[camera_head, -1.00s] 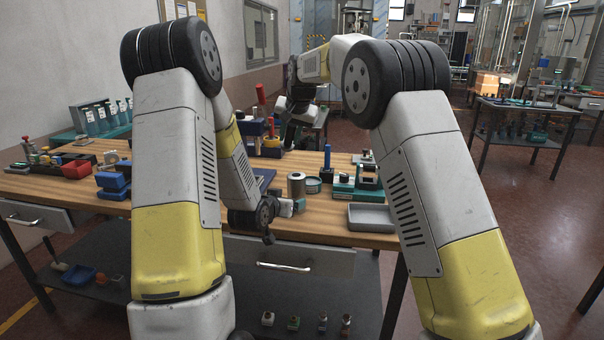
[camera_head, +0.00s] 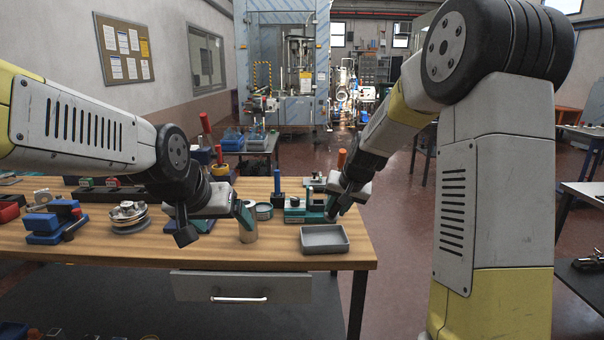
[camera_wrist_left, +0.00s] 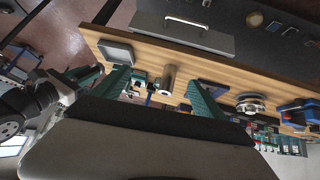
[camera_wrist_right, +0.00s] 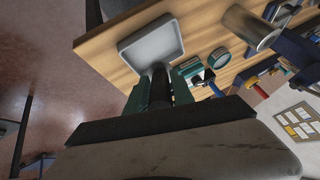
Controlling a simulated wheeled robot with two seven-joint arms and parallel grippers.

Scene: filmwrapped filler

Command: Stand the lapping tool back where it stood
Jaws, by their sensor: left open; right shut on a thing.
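My right gripper (camera_head: 334,211) is shut on a dark, round-bodied tool (camera_wrist_right: 159,86), which I take to be the lapping tool. It points down above the table, beside the grey tray, in the right wrist view; the fingers hide part of it. My left gripper (camera_head: 212,222) is open and empty. A metal cylinder (camera_head: 249,233) stands close to one of its fingers and shows between the fingers in the left wrist view (camera_wrist_left: 168,80).
The grey tray (camera_head: 325,248) sits at the table's front right corner. A green fixture (camera_head: 295,213) with a blue-handled post (camera_head: 277,181) and a round green-rimmed tin (camera_head: 264,210) stand behind. Blue blocks (camera_head: 48,222) and a round metal device (camera_head: 129,215) are at left. Front centre wood is bare.

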